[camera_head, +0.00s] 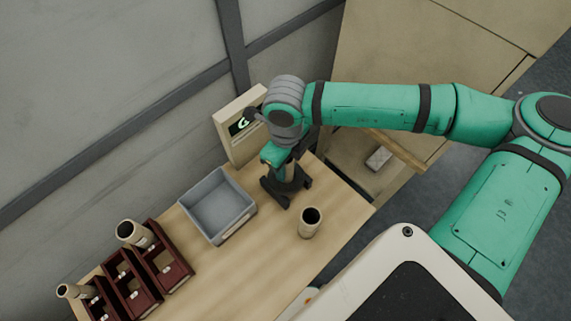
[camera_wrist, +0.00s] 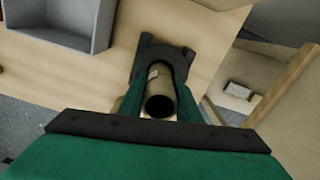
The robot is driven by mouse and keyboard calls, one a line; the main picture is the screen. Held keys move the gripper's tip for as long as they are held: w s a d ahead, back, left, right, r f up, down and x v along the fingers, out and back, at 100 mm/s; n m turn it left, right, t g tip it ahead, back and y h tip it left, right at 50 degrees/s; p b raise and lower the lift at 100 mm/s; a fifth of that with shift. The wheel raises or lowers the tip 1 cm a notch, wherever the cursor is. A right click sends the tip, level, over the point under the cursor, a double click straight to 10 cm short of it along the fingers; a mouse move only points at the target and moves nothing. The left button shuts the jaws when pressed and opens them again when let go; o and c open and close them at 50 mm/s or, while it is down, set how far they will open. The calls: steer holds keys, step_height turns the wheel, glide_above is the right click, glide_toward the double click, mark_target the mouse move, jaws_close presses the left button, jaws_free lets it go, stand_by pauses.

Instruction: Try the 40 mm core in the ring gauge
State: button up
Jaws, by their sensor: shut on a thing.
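My gripper (camera_head: 278,158) is shut on a tan cardboard core (camera_wrist: 159,92) with a dark open end and a small pale label. The core is held over the dark ring gauge (camera_head: 288,191), which stands on the table; the gauge also shows in the wrist view (camera_wrist: 145,62), just beyond the core. The core's far end overlaps the gauge there, and I cannot tell whether it is inside the ring or above it. No size can be read on the label. In the head view my gripper and wrist hide most of the held core.
Another core (camera_head: 310,224) stands upright on the wooden table (camera_head: 262,262). An empty grey bin (camera_head: 235,231) is left of the gauge. Dark red racks (camera_head: 166,270) with cores leaning in them are at lower left. A pale panel with a green sign (camera_head: 240,124) stands behind.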

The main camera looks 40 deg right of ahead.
steer(key=shift+w, duration=0.1)
stand_by(0.7)
steer(key=o, duration=1.1)
steer(key=shift+d, duration=0.1)
step_height(320, 180, up, 10)
steer(key=shift+f, duration=0.1)
steer(key=shift+r, duration=0.5)
